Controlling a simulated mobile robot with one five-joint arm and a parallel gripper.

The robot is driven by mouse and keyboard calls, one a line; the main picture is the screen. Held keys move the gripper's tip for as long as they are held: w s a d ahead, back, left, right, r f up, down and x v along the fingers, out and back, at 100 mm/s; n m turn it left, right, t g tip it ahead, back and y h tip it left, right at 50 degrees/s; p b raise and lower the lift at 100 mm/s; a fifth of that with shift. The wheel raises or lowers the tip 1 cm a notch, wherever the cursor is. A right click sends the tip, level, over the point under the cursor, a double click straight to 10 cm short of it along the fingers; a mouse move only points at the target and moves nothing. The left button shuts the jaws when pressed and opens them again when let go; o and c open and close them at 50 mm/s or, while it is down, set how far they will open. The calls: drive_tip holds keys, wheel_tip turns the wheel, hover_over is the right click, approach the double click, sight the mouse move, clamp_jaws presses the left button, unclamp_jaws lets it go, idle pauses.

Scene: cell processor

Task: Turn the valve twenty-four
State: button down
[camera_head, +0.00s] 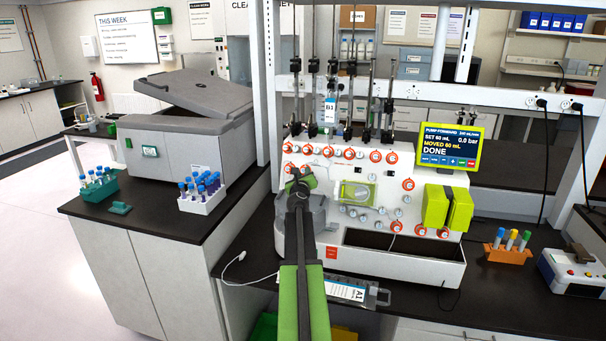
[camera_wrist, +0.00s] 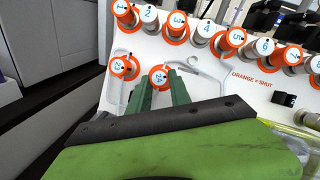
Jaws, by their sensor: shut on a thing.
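Valve twenty-four (camera_wrist: 159,77) is a small round knob with a white face marked 24 and an orange collar, on the white panel of the cell processor. My gripper (camera_wrist: 160,86) is shut on it in the wrist view, with one green finger on each side. In the head view my gripper (camera_head: 299,186) reaches the lower left of the processor's panel (camera_head: 325,168), and my arm hides valve twenty-four there. Valve 23 (camera_wrist: 124,67), also orange-collared, sits just left of the gripped knob.
A row of numbered valves runs above, including valve 3 (camera_wrist: 176,25). A printed label (camera_wrist: 258,80) reads "ORANGE = SHUT". The processor's screen (camera_head: 449,146) shows "DONE". A grey-lidded machine (camera_head: 178,130) and a white rack of blue-capped tubes (camera_head: 201,202) stand left.

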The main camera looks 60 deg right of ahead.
drive_tip(key=shift+n, duration=0.3)
drive_tip(key=c, duration=1.2)
unclamp_jaws()
drive_tip(key=p+v, duration=0.1)
drive_tip(key=v, duration=1.6)
drive_tip(key=shift+s+a+r, duration=0.1)
drive_tip(key=shift+s+a, duration=0.05)
drive_tip(key=shift+s, duration=0.15)
